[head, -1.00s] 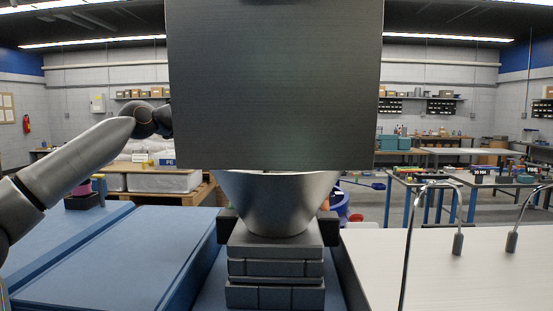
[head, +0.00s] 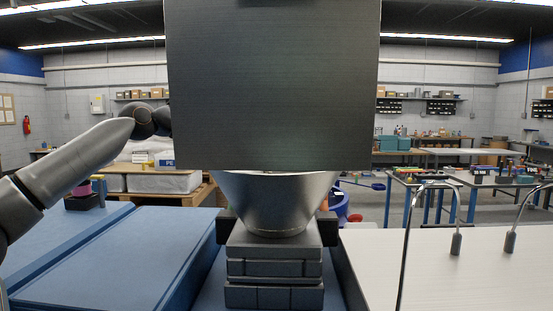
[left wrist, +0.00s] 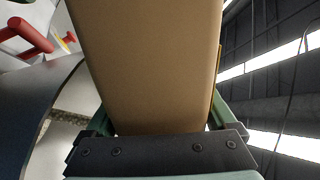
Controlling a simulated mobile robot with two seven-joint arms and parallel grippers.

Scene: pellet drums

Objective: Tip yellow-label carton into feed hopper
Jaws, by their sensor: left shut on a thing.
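The feed hopper (head: 275,205) is a silver funnel on a dark stacked base in the middle of the head view. A large dark flat panel (head: 272,85) stands above it and hides the space behind. My left arm reaches in from the left and passes behind this panel, so its gripper is hidden there. In the left wrist view my left gripper (left wrist: 158,112) is shut on a plain brown carton (left wrist: 150,60), with a finger along each side. A thin yellow strip shows at the carton's right edge; I cannot tell whether it is the label. My right gripper is out of view.
A blue surface (head: 110,255) lies left of the hopper and a pale table (head: 480,275) with thin curved metal rods lies right. Workbenches stand behind. The left wrist view shows a dark curved surface (left wrist: 35,105), a speckled patch and a red handle (left wrist: 30,35) close by.

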